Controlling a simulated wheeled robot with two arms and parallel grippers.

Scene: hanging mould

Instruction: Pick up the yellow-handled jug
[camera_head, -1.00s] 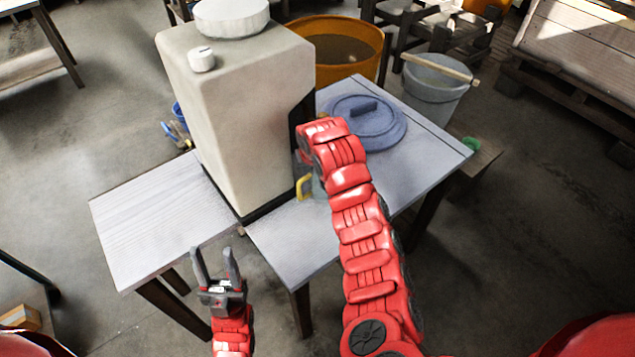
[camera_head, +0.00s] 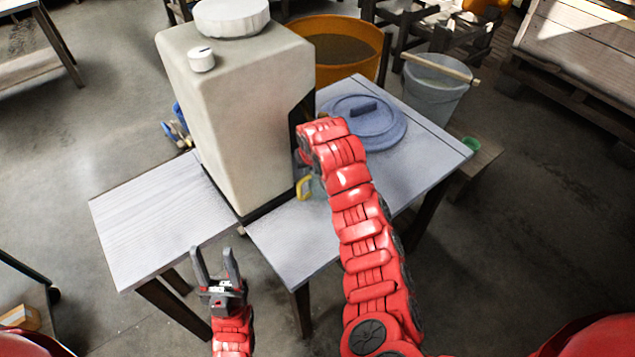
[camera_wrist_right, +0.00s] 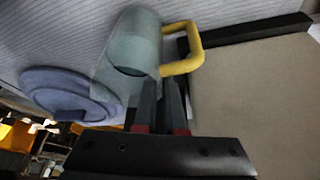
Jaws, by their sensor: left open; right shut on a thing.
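The jug is a greenish-grey, translucent vessel (camera_wrist_right: 130,50) with a yellow handle (camera_wrist_right: 194,48). In the head view the yellow handle (camera_head: 303,188) shows beside the beige tank, while my right arm hides most of the jug. In the right wrist view my right gripper (camera_wrist_right: 164,88) is shut on the jug at the handle's near end; the exact contact is partly hidden. I cannot tell whether the jug touches the tabletop. My left gripper (camera_head: 214,262) is open and empty, in front of the table.
A tall beige tank (camera_head: 240,120) stands close to the jug's left. A blue lid (camera_head: 372,128) lies on the grey table (camera_head: 285,245) behind my right arm. An orange tub (camera_head: 348,50) and a grey bucket (camera_head: 432,92) stand beyond. The table's left part is clear.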

